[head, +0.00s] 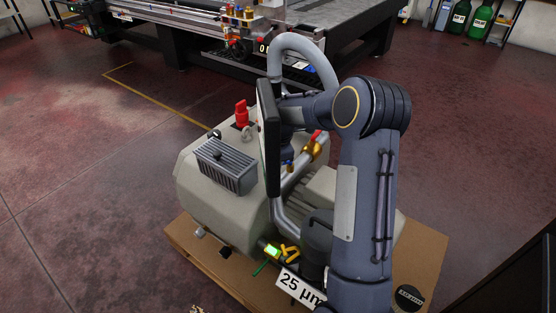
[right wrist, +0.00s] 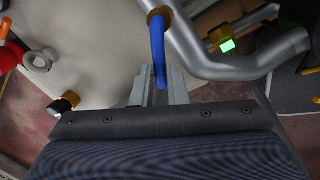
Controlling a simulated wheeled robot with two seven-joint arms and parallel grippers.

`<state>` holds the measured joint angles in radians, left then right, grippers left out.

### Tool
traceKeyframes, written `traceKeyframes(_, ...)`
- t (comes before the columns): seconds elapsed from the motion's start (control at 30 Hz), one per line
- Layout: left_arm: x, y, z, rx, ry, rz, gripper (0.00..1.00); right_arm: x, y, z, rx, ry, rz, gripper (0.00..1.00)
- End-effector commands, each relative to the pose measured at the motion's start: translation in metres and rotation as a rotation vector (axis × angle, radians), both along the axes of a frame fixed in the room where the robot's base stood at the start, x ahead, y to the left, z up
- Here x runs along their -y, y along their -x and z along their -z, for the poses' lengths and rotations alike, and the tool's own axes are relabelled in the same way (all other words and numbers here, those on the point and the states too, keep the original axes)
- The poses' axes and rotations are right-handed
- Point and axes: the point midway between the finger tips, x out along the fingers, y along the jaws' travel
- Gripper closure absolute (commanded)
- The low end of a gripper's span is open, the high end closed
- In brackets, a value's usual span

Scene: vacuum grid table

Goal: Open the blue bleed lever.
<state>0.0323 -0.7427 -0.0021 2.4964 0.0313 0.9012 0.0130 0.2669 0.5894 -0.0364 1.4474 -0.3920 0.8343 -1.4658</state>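The blue bleed lever (right wrist: 158,48) hangs from a brass fitting on a grey pipe in the right wrist view. In the head view only a small blue bit (head: 289,162) shows beside my wrist. My right gripper (right wrist: 160,88) has its two grey fingers close together on either side of the lever's free end. The gap is about as wide as the lever, so it looks shut on it. In the head view my right arm and the dark wrist plate hide the fingers. My left gripper is in neither view.
The beige pump (head: 215,205) stands on a brown board (head: 190,250). A red-handled valve (head: 314,140) with a brass body, a grey hose (head: 300,42) and a lit green indicator (head: 272,250) are close by. The grid table (head: 350,25) stands behind. The floor at left is clear.

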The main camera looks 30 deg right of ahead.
Motion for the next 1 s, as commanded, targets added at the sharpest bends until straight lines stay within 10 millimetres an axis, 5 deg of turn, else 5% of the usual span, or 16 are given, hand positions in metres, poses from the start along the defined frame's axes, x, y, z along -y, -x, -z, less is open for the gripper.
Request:
traceKeyframes(0.17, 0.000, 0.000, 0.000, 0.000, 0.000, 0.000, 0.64, 0.000, 0.000, -0.001, 0.001, 0.000, 0.000, 0.66)
traceKeyframes(0.47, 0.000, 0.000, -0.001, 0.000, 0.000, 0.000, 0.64, 0.000, 0.000, -0.003, 0.001, 0.000, 0.000, 0.66)
traceKeyframes(1.0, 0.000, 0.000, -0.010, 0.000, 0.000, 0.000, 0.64, -0.003, 0.014, -0.075, 0.002, 0.001, -0.001, 0.66)
